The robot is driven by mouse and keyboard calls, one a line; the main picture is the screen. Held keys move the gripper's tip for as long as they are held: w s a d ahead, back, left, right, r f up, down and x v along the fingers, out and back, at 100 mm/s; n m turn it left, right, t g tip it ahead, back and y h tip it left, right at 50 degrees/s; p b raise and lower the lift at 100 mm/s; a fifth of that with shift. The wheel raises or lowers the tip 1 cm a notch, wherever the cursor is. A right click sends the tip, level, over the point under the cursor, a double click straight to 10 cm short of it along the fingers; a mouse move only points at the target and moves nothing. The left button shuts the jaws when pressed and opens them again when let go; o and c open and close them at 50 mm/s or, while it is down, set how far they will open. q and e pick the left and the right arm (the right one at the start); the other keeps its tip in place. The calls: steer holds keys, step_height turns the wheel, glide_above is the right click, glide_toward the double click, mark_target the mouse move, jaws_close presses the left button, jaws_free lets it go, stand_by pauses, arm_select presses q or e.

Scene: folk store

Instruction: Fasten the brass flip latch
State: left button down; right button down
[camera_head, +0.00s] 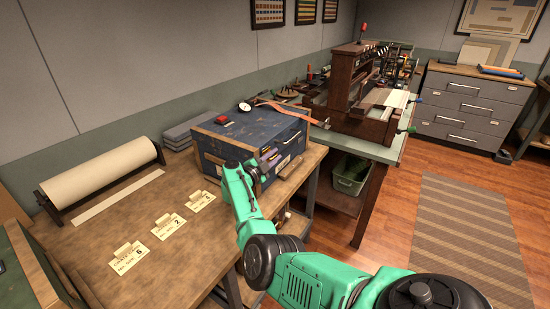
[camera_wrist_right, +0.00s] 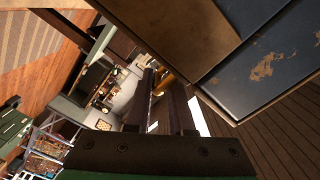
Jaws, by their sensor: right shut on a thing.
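A worn blue chest (camera_head: 245,130) with wooden edges stands at the right end of the workbench. Its blue panel and wooden edge (camera_wrist_right: 262,72) fill the upper right of the wrist view. My left gripper is not in view.
A paper roll (camera_head: 103,178) and several cards (camera_head: 168,226) lie on the workbench (camera_head: 110,225). A red-topped block (camera_head: 223,121) and a round dial (camera_head: 244,107) sit on the chest. A wooden loom (camera_head: 345,95) stands on the table behind.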

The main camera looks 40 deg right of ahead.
steer(key=shift+a+f, duration=0.1)
steer(key=shift+f, duration=0.3)
steer(key=c, duration=0.9)
jaws_free()
steer(key=shift+w+r, duration=0.1)
steer(key=shift+r, duration=0.05)
